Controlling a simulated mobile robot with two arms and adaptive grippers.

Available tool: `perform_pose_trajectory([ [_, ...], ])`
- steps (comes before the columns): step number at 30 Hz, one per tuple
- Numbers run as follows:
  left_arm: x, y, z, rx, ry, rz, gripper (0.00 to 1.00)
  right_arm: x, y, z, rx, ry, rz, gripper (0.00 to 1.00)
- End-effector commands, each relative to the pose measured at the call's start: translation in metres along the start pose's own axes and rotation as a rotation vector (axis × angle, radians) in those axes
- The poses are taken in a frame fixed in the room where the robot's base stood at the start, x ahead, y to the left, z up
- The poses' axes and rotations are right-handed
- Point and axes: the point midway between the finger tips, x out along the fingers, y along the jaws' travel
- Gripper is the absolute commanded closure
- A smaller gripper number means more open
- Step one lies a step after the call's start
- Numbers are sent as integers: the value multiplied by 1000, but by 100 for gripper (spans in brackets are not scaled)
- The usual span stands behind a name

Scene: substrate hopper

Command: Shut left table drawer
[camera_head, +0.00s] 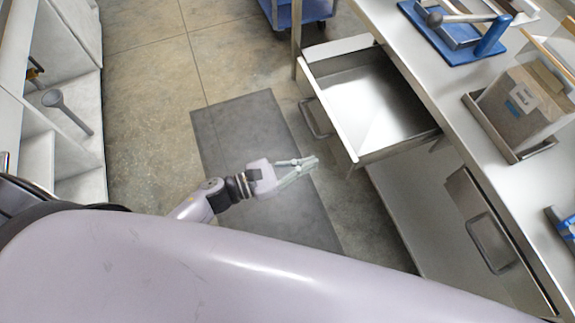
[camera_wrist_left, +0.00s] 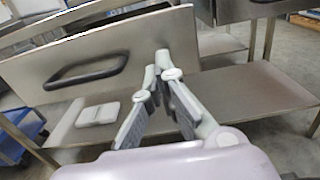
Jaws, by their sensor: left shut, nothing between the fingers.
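The left table drawer (camera_head: 372,100) stands pulled out from the table in the head view, and its metal tray is empty. Its front panel with a dark bar handle (camera_wrist_left: 85,72) fills the left of the left wrist view. My left gripper (camera_head: 314,163) is shut and empty. In the head view it is out in front of the drawer, near the front panel's near end. In the left wrist view its closed fingertips (camera_wrist_left: 163,62) overlap the panel's right part, beyond the handle. I cannot tell whether they touch it. My right gripper is not in view.
The right drawer (camera_head: 490,235) is shut. A lower shelf (camera_wrist_left: 240,92) runs beneath the drawers, with a pale flat object (camera_wrist_left: 98,114) on it. A blue press (camera_head: 462,35) and a box in a tray (camera_head: 524,105) stand on the table. A dark mat (camera_head: 245,125) covers the floor.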

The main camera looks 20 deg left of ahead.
Motion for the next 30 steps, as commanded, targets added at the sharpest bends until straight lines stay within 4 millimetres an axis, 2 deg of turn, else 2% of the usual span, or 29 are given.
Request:
perform_pose_trajectory([
  [3,25,0,3,0,-2,0,100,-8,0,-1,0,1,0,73],
  [9,50,0,1,-2,0,1,100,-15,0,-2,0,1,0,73],
  [14,58,0,0,-2,1,1,100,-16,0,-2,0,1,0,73],
  [30,64,0,-2,-1,0,1,100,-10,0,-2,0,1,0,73],
])
